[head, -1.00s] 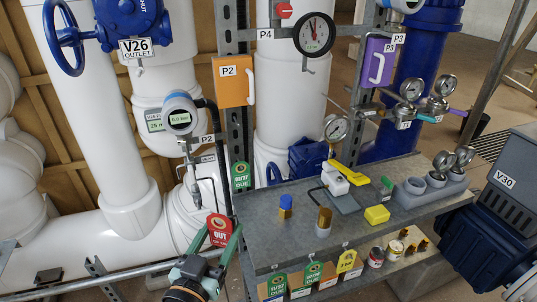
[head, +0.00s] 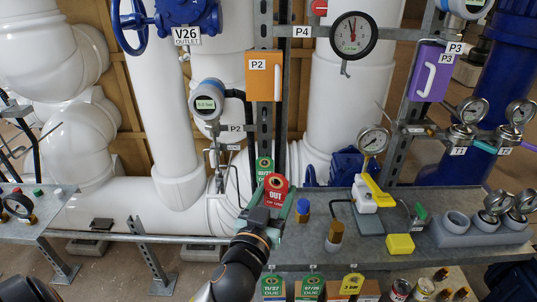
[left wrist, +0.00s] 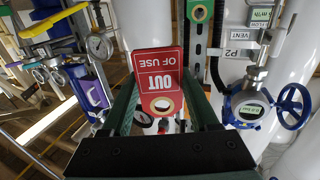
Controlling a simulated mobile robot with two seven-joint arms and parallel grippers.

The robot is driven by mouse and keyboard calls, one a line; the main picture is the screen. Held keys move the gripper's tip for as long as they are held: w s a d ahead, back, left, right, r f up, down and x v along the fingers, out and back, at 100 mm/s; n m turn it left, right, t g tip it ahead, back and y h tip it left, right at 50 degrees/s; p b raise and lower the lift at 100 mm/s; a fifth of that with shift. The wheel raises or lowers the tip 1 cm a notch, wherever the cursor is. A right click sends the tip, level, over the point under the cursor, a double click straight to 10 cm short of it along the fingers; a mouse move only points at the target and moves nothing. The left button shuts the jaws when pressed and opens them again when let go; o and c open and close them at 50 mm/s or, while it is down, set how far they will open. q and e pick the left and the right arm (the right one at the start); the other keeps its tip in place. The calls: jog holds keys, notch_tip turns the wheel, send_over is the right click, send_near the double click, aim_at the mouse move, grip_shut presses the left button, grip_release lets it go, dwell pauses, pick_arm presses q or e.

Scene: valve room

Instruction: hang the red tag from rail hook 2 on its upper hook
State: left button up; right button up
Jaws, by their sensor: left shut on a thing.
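The red OUT OF USE tag (head: 276,188) is in my left gripper (head: 271,212), upright in front of the steel upright. In the left wrist view the tag (left wrist: 158,72) stands between the two green fingers, with its hole at the gripper end and its lettering upside down. A green dated tag (head: 264,165) hangs on the upright, close behind the red tag in the head view. A small hook (head: 345,70) shows under the P4 gauge. Whether the red tag touches anything behind it cannot be told. My right gripper is not in view.
A grey bench (head: 300,255) carries a blue-topped piece, a brass-topped piece, a yellow block (head: 400,243) and a yellow-handled valve. Green tags (head: 272,288) and a yellow tag (head: 351,286) hang at its front. The P2 gauge (head: 207,100) and orange P2 box (head: 264,77) are above.

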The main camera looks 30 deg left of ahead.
pick_arm(q)
jog(key=w+a+r+n+g+y, duration=0.2)
jog(key=w+a+r+y, duration=0.3)
jog(key=w+a, duration=0.4)
jog(key=shift+w+n+y+b, duration=0.4)
jog(key=shift+n, duration=0.5)
jog(key=shift+w+a, duration=0.15)
jog(key=shift+w+a, duration=0.2)
jog(key=shift+w, duration=0.1)
jog(key=shift+w+a+b, duration=0.3)
jog(key=shift+w+a, duration=0.1)
jog(key=shift+w, duration=0.2)
dwell(1.0)
jog(key=shift+x, duration=0.8)
jog(key=shift+w+a, duration=0.1)
jog(key=shift+w, duration=0.05)
jog(key=shift+w+a+b, duration=0.15)
jog(key=shift+w+b, duration=0.1)
jog(key=shift+b, duration=0.05)
